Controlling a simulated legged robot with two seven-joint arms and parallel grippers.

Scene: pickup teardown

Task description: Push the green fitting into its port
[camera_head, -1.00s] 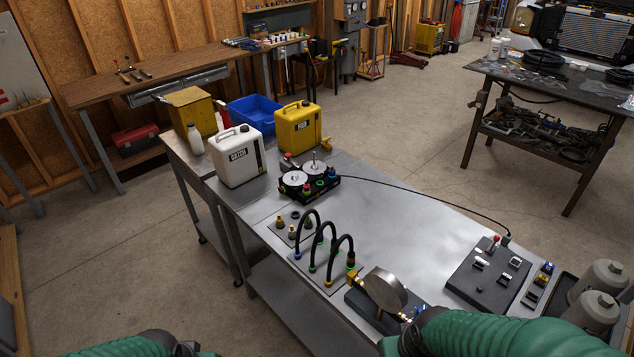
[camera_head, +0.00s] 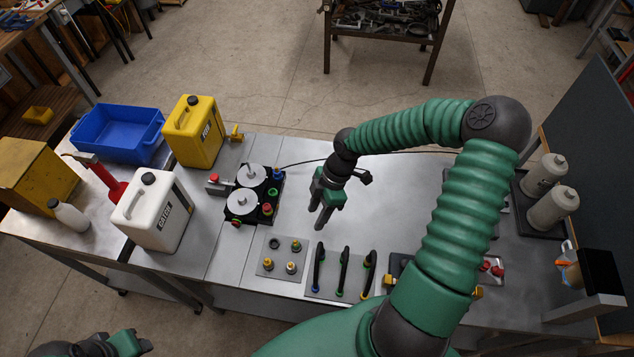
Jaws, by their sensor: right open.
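A black block (camera_head: 255,209) with two white discs stands on the metal bench. A green ring-shaped part (camera_head: 273,191) shows on its right side. A small grey plate (camera_head: 283,257) in front carries several small fittings; one at its back right (camera_head: 295,246) looks dark with green. I cannot tell which green part is the fitting or which opening is its port. My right gripper (camera_head: 322,216) is open and empty, pointing down above the bench, right of the block and apart from it. My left gripper (camera_head: 136,343) shows at the bottom left edge, its fingers unclear.
Black hoses (camera_head: 343,270) stand upright just in front of my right gripper. A white canister (camera_head: 152,211), a yellow canister (camera_head: 194,132) and a blue bin (camera_head: 118,135) stand left. Grey cylinders (camera_head: 553,207) stand far right. Bare bench lies around my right gripper.

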